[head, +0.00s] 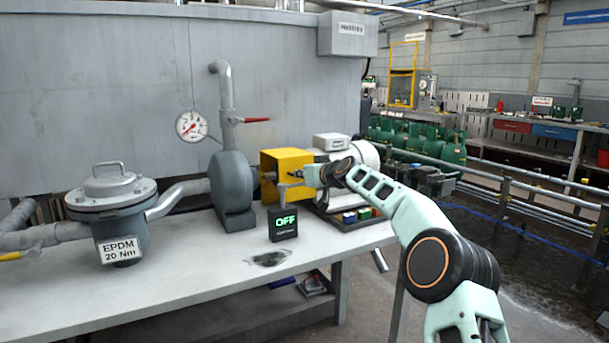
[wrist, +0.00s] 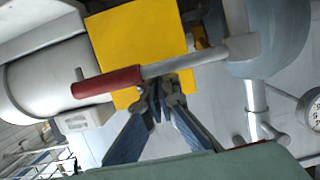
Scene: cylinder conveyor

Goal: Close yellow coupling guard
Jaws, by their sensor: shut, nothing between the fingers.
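The yellow coupling guard (head: 285,160) is a box between the round grey pump housing (head: 232,185) and the pale motor (head: 366,155). In the wrist view the guard (wrist: 137,35) fills the upper middle as a flat yellow face. My gripper (head: 297,175) is at the guard's front side in the head view. In the wrist view my gripper (wrist: 157,88) has its fingertips together and empty, by the guard's lower edge and close to a grey rod with a red grip (wrist: 106,86). I cannot tell whether the fingertips touch the guard or rod.
A black box reading OFF (head: 283,222) stands on the bench (head: 190,285) in front of the guard. A grey EPDM vessel (head: 112,200) and a gauge (head: 192,125) are to the left. The bench's front left is clear.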

